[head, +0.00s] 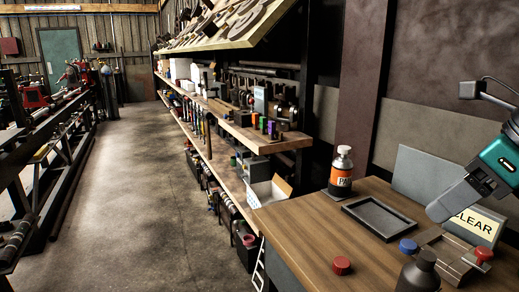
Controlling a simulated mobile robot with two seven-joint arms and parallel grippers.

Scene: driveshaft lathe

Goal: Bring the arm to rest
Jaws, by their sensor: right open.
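My right gripper (448,201) is at the right of the head view, above the back right of the wooden workbench (295,227). It has a teal body and grey fingers pointing down and to the left. It is open, with no object seen between its fingers. It overlaps part of a pale yellow sign (478,224) reading "CLEAR"; I cannot tell whether they touch. My left gripper is not in view.
The bench holds a dark tray (375,219), an orange-labelled bottle (341,172), a red cap (342,265), a blue cap (409,246), a black bottle (420,273) and a grey fixture (447,246) with a red knob. Crowded shelves (262,142) stand left; the aisle floor (140,190) is clear.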

